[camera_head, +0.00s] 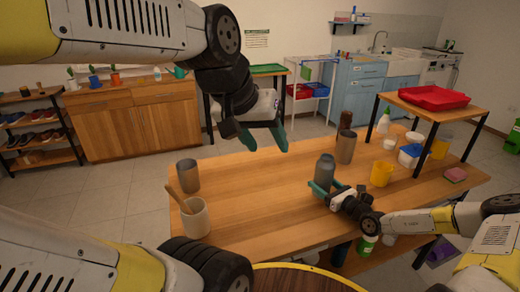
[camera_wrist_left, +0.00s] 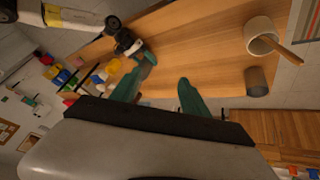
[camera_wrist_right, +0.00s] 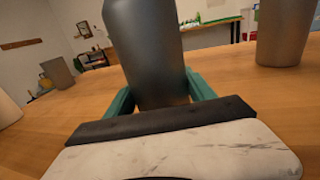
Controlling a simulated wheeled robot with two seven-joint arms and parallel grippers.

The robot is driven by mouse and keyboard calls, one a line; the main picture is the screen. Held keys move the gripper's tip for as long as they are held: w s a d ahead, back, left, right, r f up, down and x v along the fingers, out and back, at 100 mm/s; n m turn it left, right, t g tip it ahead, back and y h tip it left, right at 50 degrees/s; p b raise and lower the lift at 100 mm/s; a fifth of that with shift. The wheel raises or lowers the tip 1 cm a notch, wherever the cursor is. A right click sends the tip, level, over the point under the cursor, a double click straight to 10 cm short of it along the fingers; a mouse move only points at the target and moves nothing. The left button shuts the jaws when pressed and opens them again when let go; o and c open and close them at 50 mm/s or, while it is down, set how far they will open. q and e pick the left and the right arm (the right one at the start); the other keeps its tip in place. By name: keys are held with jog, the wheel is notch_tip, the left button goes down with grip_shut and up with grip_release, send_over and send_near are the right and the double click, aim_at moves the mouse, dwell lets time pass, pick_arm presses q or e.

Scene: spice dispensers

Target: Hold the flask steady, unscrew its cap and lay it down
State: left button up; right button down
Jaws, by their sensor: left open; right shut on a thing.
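The flask (camera_head: 324,172) is a dark grey bottle standing upright on the wooden table, right of the middle. My right gripper (camera_head: 322,190) is shut around its lower body. In the right wrist view the flask (camera_wrist_right: 148,50) rises between the two green fingers, its top cut off by the frame. In the head view its narrower top end shows, but I cannot clearly tell the cap apart. My left gripper (camera_head: 268,140) is open and empty, held in the air to the left of and above the flask. Its spread fingers also show in the left wrist view (camera_wrist_left: 163,80).
A brown metal cup (camera_head: 346,146) stands just behind the flask. A grey cup (camera_head: 187,175) and crock (camera_head: 196,218) stand left. The table's middle is clear.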

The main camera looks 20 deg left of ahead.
jog(key=shift+c, duration=1.3)
grip_release()
pick_arm(q)
jog(key=shift+s+a+f, duration=0.15)
jog(key=shift+s+f, duration=0.05)
jog(key=shift+s, duration=0.35)
jog(key=shift+s+a+f, duration=0.1)
jog(key=shift+s+f, duration=0.1)
jog(key=shift+s, duration=0.35)
